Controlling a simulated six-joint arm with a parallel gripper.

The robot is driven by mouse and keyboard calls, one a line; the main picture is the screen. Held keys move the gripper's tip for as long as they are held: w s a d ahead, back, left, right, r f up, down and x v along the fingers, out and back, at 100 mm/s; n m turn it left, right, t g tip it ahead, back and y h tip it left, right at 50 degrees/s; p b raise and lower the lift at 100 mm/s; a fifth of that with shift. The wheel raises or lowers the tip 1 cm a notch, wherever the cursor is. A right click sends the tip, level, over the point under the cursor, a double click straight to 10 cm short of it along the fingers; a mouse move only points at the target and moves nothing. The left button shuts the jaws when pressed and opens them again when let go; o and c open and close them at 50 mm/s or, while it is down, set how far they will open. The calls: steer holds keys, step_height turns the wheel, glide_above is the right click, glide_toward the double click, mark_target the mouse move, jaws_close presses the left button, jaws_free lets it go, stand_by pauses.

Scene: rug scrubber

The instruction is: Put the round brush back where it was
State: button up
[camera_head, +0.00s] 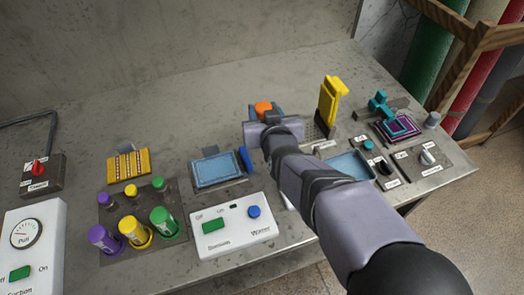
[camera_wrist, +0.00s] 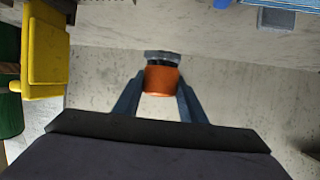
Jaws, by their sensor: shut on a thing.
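The round brush (camera_wrist: 161,79) has an orange body with a dark and grey end, seen in the wrist view. My gripper (camera_wrist: 158,84) is shut on it, with one blue finger on each side. In the head view the orange top of the brush (camera_head: 263,107) shows between the blue fingers of my gripper (camera_head: 264,112), behind my wrist. My arm hides the bench directly below and in front of it. I cannot tell whether the brush touches the bench.
A yellow upright tool (camera_head: 328,105) stands close to the right, near a perforated plate. A white control box (camera_head: 235,226) is in front. A teal tool (camera_head: 384,106) stands right. The bench behind is clear.

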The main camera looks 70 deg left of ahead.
steer(key=shift+s+a+r, duration=0.1)
steer(key=shift+s+a, duration=0.05)
steer(key=shift+f+p, duration=0.95)
steer(key=shift+f, duration=4.05)
steer(key=shift+f, duration=0.15)
steer(key=o, duration=1.1)
steer(key=shift+r, duration=0.2)
steer(key=shift+b+v, duration=1.15)
steer(key=shift+v, duration=4.85)
